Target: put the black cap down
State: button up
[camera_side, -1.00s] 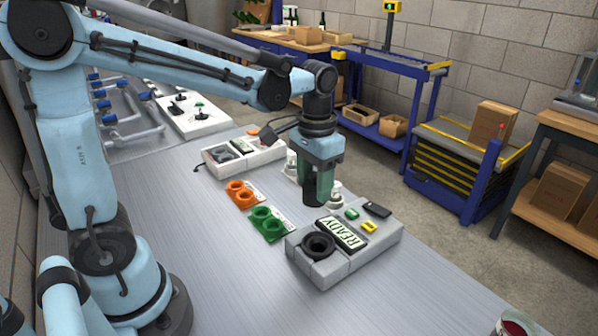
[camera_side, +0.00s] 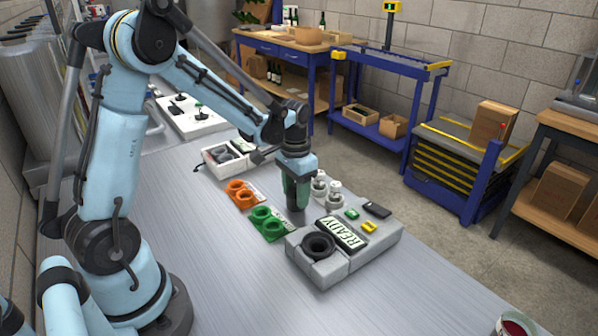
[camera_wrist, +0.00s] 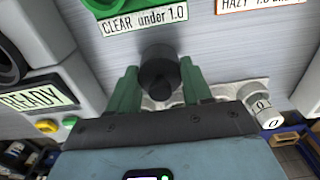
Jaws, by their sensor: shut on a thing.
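My gripper (camera_wrist: 160,88) has green fingers, and it is shut on the black cap (camera_wrist: 160,72). The cap shows as a round dark piece between the fingertips in the wrist view. In the side view my gripper (camera_side: 292,200) points down beside the green two-ring holder (camera_side: 267,223), on its right. The dark cap (camera_side: 292,212) shows at the lower end of the fingers. I cannot tell whether it touches the bench. The grey meter (camera_side: 320,268) with a READY display (camera_side: 341,232) and a dark round well (camera_side: 318,243) stands to the front right.
An orange two-ring holder (camera_side: 242,194) lies behind the green one. White-capped vials (camera_side: 320,186) stand close to the right of my gripper; one (camera_wrist: 262,110) shows in the wrist view. A white box (camera_side: 222,161) stands further back. The front left bench is bare.

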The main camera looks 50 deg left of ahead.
jog(key=shift+f, duration=0.3)
jog(key=shift+f, duration=0.1)
jog(key=o, duration=1)
notch_tip(320, 180, up, 12)
jog(key=shift+r, duration=0.1)
jog(key=s+d+t, duration=0.7)
jog(key=s+d, duration=0.2)
jog(key=d, duration=0.1)
jog(key=shift+s, duration=0.15)
